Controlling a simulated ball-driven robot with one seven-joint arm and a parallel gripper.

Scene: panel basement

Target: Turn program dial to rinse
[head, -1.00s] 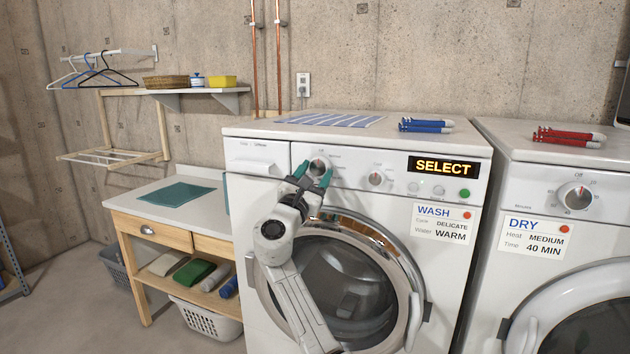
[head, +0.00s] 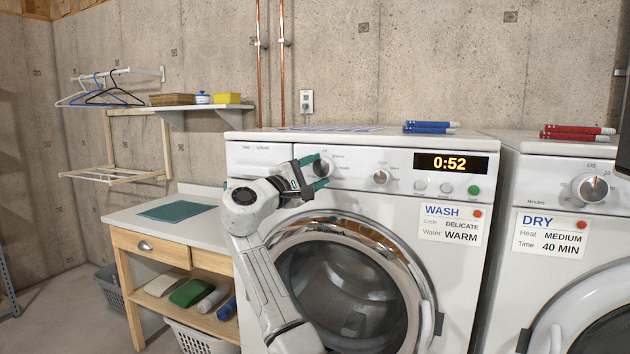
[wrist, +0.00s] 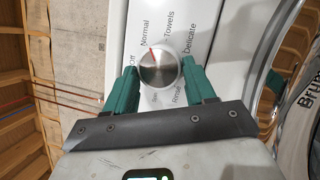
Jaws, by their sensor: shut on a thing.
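The program dial (wrist: 157,70) is a round silver knob on the washer's control panel. In the wrist view its red mark points toward the word Normal. Off, Towels, Delicate and Rinse (wrist: 177,95) are printed around it, with Rinse at the lower right. My gripper (wrist: 157,75) has its two green fingers on opposite sides of the dial, shut on it. In the head view my gripper (head: 322,172) comes from the lower left and partly hides the dial (head: 321,167). The washer display (head: 451,163) reads 0:52.
A second, smaller dial (head: 381,177) and a green button (head: 474,190) sit to the right on the panel. The round washer door (head: 417,290) is below. A wash card (head: 450,224) reads Delicate, Warm. The dryer (head: 550,200) stands at right, the work table (head: 123,216) at left.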

